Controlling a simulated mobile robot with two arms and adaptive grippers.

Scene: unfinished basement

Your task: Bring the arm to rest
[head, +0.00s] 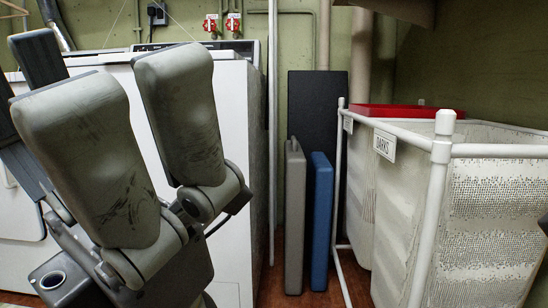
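My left gripper (128,92) is large and close in the left part of the head view, its worn grey fingers pointing up. A gap shows between the fingers, and I see nothing held there. It is in front of a white washer or dryer (232,150); I cannot tell the distance between them. My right gripper is not in view; only a small dark piece shows at the right edge, and I cannot tell what it is.
A white-framed laundry hamper (440,150) labelled DARKS stands at the right, with a red item (395,111) behind its front rail. A grey folded panel (294,220), a blue one (320,220) and a black board (317,105) stand between machine and hamper. Little floor shows.

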